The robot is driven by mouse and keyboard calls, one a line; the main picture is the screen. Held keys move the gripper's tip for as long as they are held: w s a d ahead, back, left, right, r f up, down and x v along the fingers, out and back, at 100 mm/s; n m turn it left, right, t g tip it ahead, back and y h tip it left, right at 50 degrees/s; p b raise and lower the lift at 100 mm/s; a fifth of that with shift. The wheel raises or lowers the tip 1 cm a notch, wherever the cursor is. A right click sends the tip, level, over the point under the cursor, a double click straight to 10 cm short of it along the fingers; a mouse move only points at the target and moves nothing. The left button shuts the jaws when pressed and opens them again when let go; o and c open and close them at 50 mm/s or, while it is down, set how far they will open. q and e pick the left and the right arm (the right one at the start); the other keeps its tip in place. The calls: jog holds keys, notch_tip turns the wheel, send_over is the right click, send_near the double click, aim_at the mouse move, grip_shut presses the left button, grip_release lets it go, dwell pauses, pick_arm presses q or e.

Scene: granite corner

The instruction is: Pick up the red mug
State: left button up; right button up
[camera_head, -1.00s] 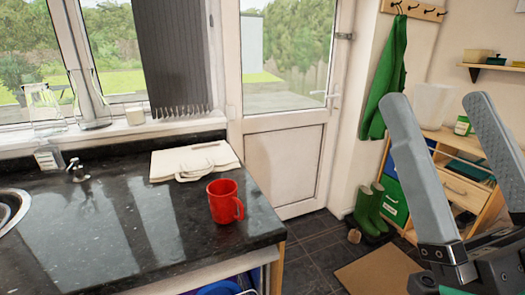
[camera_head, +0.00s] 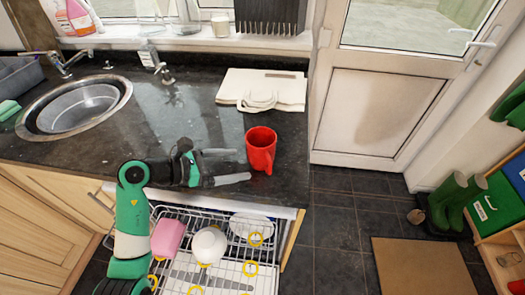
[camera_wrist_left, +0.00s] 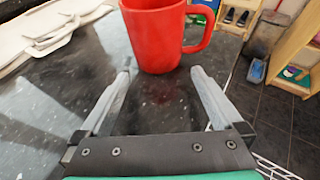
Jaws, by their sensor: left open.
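The red mug (camera_head: 261,146) stands upright on the dark granite counter (camera_head: 190,110), close to its right end. My left gripper (camera_head: 243,165) comes in from the left, low over the counter, with its open fingers pointing at the mug. In the left wrist view the mug (camera_wrist_left: 155,32) stands just ahead of the open fingertips (camera_wrist_left: 160,75), its handle turned to the right. The space between the fingers is empty, and the mug's top is cut off by the frame. My right gripper does not show in either view now.
White boards (camera_head: 262,88) lie behind the mug. A sink (camera_head: 75,108) is at the left. Below the counter's front edge, an open dishwasher rack (camera_head: 225,275) holds a white mug (camera_head: 209,245) and a pink item (camera_head: 168,237).

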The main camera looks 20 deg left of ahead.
aim_at(251, 147)
pick_arm(q)
jog(key=x, duration=0.2)
jog(key=b+x, duration=0.1)
jog(key=r+x, duration=0.1)
jog(key=x, duration=0.1)
jog(key=shift+w+d+f, duration=0.15)
jog(key=shift+w+d, duration=0.15)
jog(key=shift+w, duration=0.15)
jog(key=shift+c, duration=0.2)
